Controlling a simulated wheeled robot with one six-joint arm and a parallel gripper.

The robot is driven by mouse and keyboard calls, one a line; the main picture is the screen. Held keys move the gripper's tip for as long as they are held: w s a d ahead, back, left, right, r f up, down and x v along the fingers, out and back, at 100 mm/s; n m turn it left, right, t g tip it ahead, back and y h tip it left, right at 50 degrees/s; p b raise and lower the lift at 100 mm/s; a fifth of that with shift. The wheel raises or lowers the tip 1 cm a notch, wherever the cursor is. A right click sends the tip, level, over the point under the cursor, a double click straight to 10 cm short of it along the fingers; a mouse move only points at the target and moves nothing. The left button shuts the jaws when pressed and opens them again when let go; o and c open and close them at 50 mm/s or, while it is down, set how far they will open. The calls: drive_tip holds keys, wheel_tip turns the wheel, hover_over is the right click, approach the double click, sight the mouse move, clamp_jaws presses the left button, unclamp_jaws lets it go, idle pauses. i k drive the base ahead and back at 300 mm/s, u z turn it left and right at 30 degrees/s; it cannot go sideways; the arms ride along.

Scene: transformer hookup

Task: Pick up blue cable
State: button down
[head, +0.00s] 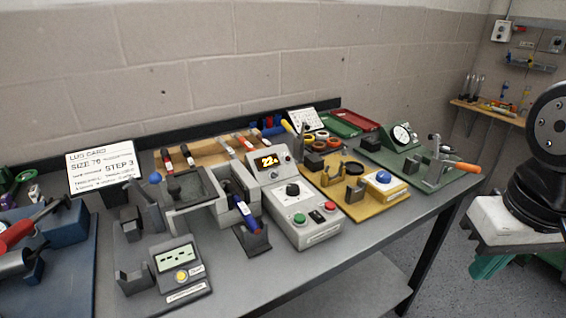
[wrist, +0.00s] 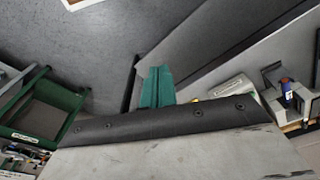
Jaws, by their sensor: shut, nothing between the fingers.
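A short blue cable-like piece (head: 245,216) with a pale band leans in a dark holder (head: 251,241) at the front middle of the bench in the head view. I cannot tell for sure that it is the blue cable. Another blue piece (head: 271,129) lies farther back, partly hidden. My gripper (head: 490,266), with teal fingers, is at the far right, off the bench and well away from both. Its fingers (wrist: 155,88) are together and empty in the wrist view. A small blue item (wrist: 287,88) shows at that view's right edge, too small to identify.
A grey control box (head: 292,200) with a lit display stands right of the holder. A tester (head: 180,272) stands at the front left. A wooden board (head: 205,150) with red and orange-ended pieces lies behind. Floor is open right of the bench.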

sight(246, 216)
drive_tip(key=k, duration=0.5)
drive_tip(key=z, duration=0.35)
drive_tip(key=i, duration=0.65)
drive_tip(key=u, duration=1.35)
